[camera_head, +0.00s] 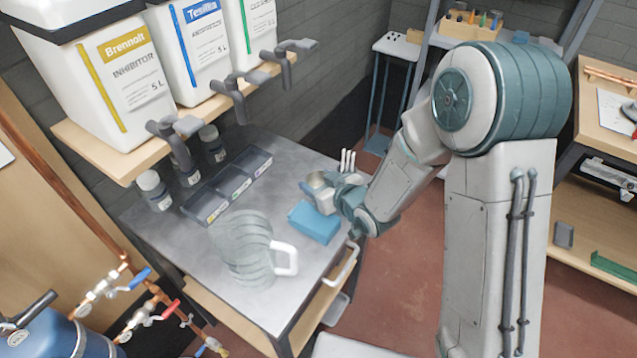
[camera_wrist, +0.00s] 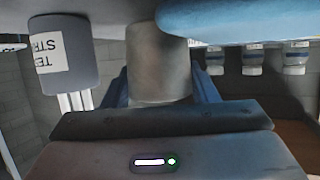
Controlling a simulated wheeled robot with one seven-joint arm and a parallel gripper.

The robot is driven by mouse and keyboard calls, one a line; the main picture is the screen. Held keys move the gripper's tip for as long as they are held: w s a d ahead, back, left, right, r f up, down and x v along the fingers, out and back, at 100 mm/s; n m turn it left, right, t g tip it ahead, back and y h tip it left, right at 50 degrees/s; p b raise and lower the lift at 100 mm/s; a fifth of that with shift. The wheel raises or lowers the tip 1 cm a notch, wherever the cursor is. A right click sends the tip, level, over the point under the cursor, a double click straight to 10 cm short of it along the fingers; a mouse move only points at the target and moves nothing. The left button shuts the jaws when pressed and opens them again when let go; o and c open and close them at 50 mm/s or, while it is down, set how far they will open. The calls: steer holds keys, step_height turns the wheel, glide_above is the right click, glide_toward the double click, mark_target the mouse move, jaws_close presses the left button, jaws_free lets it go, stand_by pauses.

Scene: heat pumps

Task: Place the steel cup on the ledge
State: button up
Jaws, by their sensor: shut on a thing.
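The steel cup (camera_head: 317,180) is a small grey metal cylinder over the far right part of the workbench. My gripper (camera_head: 326,191) is shut on it, with a finger on either side in the wrist view (camera_wrist: 160,91). The cup also fills the middle of the wrist view (camera_wrist: 158,65), where the scene appears upside down. I cannot tell whether the cup touches the bench top. The wooden ledge (camera_head: 105,158) on the left wall carries large white jugs, labelled at the front.
A blue block (camera_head: 316,223) lies just in front of my gripper. A test-strip holder (camera_wrist: 62,55) stands close beside the cup. A ribbed clear pitcher (camera_head: 243,250), a dark divided tray (camera_head: 228,187) and several small jars (camera_head: 153,188) share the grey bench (camera_head: 180,242). Jug taps overhang it.

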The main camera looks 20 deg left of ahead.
steer(key=shift+f, duration=0.45)
steer(key=shift+f+b, duration=0.25)
steer(key=shift+b, duration=0.1)
steer(key=o, duration=1)
steer(key=shift+r, duration=0.1)
steer(key=shift+o, duration=0.2)
steer(key=shift+r, duration=0.1)
